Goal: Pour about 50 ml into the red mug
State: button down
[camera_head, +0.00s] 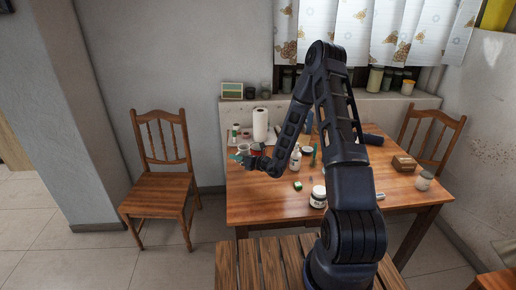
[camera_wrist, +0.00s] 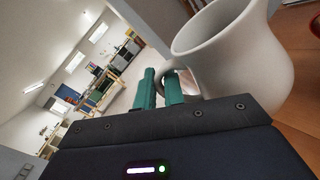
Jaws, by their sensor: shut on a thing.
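My gripper (camera_wrist: 165,88) has its teal fingers closed on the handle of a white pitcher (camera_wrist: 235,50), whose rim and pale outer wall fill the right of the wrist view. The camera is tilted there, so I cannot tell the pitcher's true lean, and its contents are hidden. In the head view my gripper (camera_head: 240,157) is at the left side of the wooden table, and the white pitcher (camera_head: 243,148) shows small beside it.
Chairs (camera_head: 160,190) stand at both sides. The front left tabletop is clear.

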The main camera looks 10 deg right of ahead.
aim_at(245, 146)
jog(key=shift+w+a+f+m+t+h, duration=0.15)
jog(key=shift+a+f, duration=0.15)
jog(key=shift+f, duration=0.25)
jog(key=shift+w+a+f+m+t+h, duration=0.1)
jog(key=shift+a+f+t, duration=0.15)
jog(key=shift+f, duration=0.3)
jog(key=shift+w+a+f+m+t+h, duration=0.15)
jog(key=shift+a+f, duration=0.15)
jog(key=shift+f, duration=0.25)
jog(key=w+d+r+m, duration=0.1)
jog(key=m, duration=0.1)
jog(key=w+d+r+m, duration=0.2)
jog(key=m, duration=0.1)
jog(key=shift+w+d+r+t+y, duration=0.15)
jog(key=shift+w+t+y, duration=0.05)
jog(key=shift+t+y, duration=0.2)
jog(key=r+m, duration=0.1)
jog(key=w+d+r+m, duration=0.2)
jog(key=shift+r+t, duration=0.1)
jog(key=shift+t, duration=0.15)
jog(key=shift+w+d+r+m+t, duration=0.25)
jog(key=shift+r+m, duration=0.2)
jog(key=shift+m, duration=0.3)
jog(key=shift+w+d+r+m+t, duration=0.2)
jog(key=shift+r+m, duration=0.25)
jog(key=shift+m, duration=0.35)
jog(key=shift+w+d+r+m+t, duration=0.15)
jog(key=shift+w+d+r+m, duration=0.25)
jog(key=shift+m, duration=0.35)
